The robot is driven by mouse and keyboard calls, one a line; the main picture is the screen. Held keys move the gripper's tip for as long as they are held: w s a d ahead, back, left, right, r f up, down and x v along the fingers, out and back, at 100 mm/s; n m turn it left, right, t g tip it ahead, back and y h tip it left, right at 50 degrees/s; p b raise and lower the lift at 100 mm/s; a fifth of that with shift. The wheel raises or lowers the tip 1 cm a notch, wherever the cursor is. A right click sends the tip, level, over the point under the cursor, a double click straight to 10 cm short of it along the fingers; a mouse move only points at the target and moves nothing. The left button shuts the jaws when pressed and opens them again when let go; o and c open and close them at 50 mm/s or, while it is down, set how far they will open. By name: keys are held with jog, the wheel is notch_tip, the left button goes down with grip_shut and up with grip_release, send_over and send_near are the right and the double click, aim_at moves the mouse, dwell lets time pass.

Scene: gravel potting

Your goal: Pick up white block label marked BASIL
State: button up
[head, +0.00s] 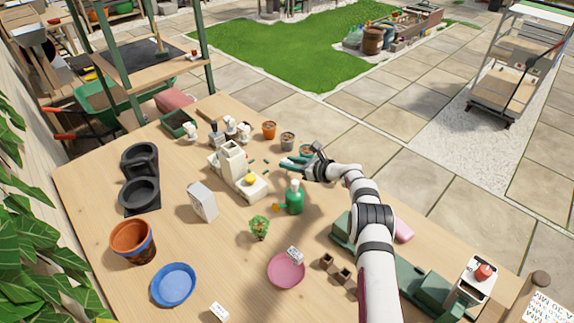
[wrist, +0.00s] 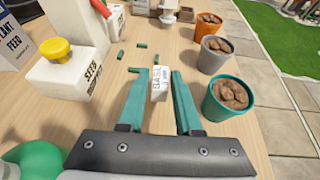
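My gripper (wrist: 162,75) has teal fingers. They are spread apart with a small white block (wrist: 160,86) between them near the tips. The block has dark lettering on its face, too small to read with certainty, and a bluish mark. Gaps show between it and the fingers.
A teal pot (wrist: 228,98), a grey pot (wrist: 214,54) and an orange pot (wrist: 223,13) stand right of my gripper. A white seed dispenser (wrist: 68,70) with a yellow knob stands left. Small green pieces (wrist: 142,57) lie ahead.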

grip_shut()
